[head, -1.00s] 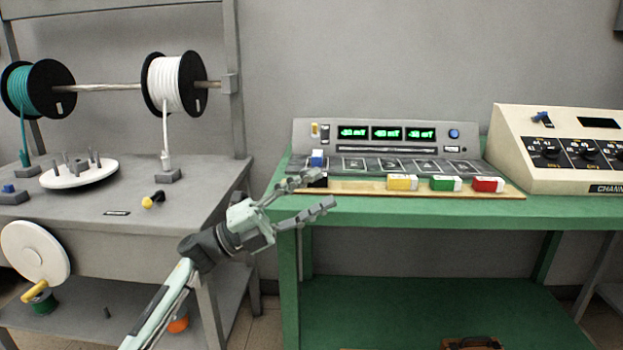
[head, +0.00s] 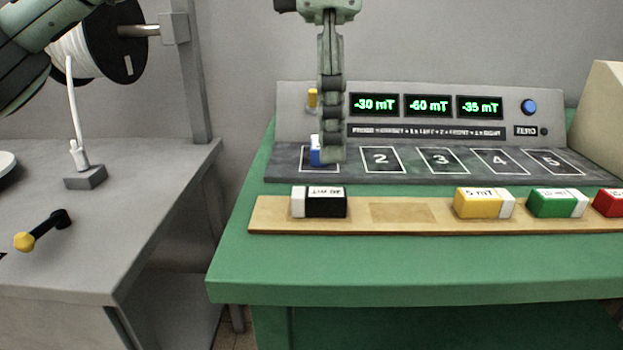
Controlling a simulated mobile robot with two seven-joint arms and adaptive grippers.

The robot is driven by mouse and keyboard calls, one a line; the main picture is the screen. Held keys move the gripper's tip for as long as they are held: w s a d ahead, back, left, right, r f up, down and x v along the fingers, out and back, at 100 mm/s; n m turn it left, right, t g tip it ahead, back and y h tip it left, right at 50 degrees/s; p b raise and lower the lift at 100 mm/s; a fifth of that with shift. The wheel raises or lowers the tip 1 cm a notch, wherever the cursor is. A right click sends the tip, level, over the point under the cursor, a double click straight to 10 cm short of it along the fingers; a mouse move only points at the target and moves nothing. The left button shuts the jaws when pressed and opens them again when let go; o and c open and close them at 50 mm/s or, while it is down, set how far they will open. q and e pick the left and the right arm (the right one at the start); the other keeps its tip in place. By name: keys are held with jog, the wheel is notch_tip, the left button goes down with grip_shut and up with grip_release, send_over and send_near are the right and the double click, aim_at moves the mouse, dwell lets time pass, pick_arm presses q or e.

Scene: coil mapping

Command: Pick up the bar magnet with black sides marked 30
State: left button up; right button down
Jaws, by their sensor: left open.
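The bar magnet with black sides and a white left end (head: 326,204) lies on the left part of the wooden rack (head: 285,225). Its top label is small and hard to read; it seems to show 30. My left gripper (head: 333,150) comes down from the top of the head view, seen edge-on, open. Its fingertips point down and show just above the black magnet in the picture, apart from it. They partly hide a blue magnet with a white end (head: 316,157) on pad 1. My right gripper is not in view.
Yellow (head: 474,203), green (head: 552,204) and red (head: 608,203) magnets lie farther right on the rack. A numbered panel (head: 460,177) with displays stands behind. The green table (head: 400,270) is clear in front. A grey bench with a white spool is at left.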

aim_at(319, 192)
pick_arm(q)
jog(key=shift+w+a, duration=0.3)
jog(key=shift+a, duration=0.1)
jog(key=shift+f, duration=0.25)
jog(key=shift+s+f, duration=0.2)
jog(key=shift+f, duration=0.65)
jog(key=f, duration=0.5)
jog(key=shift+w+a, duration=0.1)
jog(key=shift+a, duration=0.1)
jog(key=shift+c, duration=0.6)
grip_shut()
